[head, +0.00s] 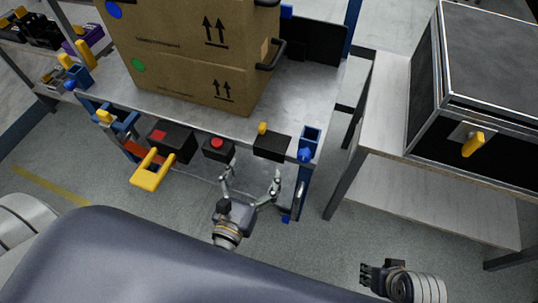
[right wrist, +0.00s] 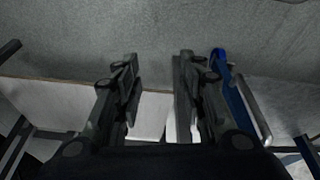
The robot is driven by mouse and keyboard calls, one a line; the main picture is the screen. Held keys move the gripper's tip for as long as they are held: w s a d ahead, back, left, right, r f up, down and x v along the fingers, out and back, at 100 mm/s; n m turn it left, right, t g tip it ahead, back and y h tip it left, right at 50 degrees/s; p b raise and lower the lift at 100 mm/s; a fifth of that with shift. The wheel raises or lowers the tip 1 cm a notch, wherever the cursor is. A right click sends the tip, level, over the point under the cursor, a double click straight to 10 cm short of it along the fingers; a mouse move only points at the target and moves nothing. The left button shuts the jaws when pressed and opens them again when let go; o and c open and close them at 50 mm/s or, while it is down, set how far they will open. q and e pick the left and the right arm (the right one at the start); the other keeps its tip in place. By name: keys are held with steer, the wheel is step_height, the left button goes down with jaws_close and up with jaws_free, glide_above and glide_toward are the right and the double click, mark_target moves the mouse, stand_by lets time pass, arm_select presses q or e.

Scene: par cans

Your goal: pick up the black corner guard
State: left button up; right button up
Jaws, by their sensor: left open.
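I cannot pick out the black corner guard with certainty. Dark bent pieces, one of them a black bracket-like piece (head: 270,54), sit at the right edge of the cardboard carton (head: 180,62). My left gripper (head: 251,178) is open and empty, fingers spread, by the front edge of the metal table (head: 300,92). It is below and between a black box with a red button (head: 217,149) and a black box with a yellow knob (head: 272,147). My right gripper (head: 368,275) is low at the bottom right. In the right wrist view its fingers (right wrist: 157,75) stand apart with nothing between them.
A black box with a red mark (head: 172,142) and a yellow handle (head: 150,172) hang at the table front. A blue holder (head: 309,140) is at its right corner. A wooden-topped bench (head: 385,110) with a black case (head: 488,75) stands right. Grey floor lies between.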

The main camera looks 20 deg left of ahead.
mark_target(272, 141)
arm_select(q)
steer(key=shift+m+t, duration=0.4)
steer(key=shift+m, duration=0.2)
steer(key=w, duration=0.3)
steer(key=w+r, duration=0.1)
steer(key=w, duration=0.3)
steer(key=w+d+r+p, duration=0.1)
steer(key=w, duration=0.2)
steer(key=shift+w, duration=0.4)
arm_select(e)
steer(key=x, duration=0.4)
steer(key=shift+s, duration=0.35)
arm_select(q)
steer(key=shift+c, duration=0.2)
steer(key=c, duration=0.8)
arm_select(e)
steer(key=shift+d, duration=0.1)
